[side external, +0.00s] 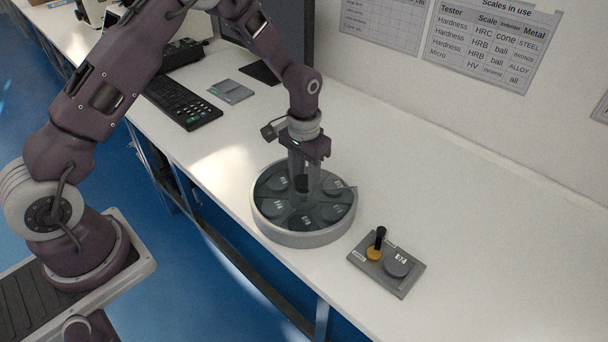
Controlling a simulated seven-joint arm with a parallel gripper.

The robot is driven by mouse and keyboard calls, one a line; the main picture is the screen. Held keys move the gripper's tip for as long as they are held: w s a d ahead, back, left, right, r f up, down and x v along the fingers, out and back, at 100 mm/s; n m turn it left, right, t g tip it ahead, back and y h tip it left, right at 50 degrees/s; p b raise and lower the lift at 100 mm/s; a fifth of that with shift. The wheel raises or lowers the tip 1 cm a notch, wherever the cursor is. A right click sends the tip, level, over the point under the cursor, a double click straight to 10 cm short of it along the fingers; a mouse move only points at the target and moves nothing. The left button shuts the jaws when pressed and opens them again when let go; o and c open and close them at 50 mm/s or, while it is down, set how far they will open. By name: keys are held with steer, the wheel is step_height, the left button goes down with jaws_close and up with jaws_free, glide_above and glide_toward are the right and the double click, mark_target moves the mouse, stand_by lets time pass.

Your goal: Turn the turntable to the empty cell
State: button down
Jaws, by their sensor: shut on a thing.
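The turntable (306,239) is a round grey tray with dark cells, standing on the white bench in the side external view. Several of its cells hold grey discs with white labels, such as one disc (306,221) at the front. My gripper (303,186) points straight down over the middle of the turntable. It is shut on the dark central knob (301,183), which shows between the fingers. My fingers and wrist hide the far part of the turntable, and I cannot tell which cell is empty.
A small grey plate (373,278) with a black upright handle (380,239), a gold disc and a labelled grey disc lies right of the turntable. A keyboard (182,102) and a grey card (231,91) lie behind to the left. The bench on the right is clear.

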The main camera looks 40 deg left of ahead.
mark_target(304, 180)
steer(key=shift+m, duration=3.8)
steer(key=c, duration=0.8)
jaws_free()
step_height(304, 180, up, 7)
steer(key=shift+r, duration=0.1)
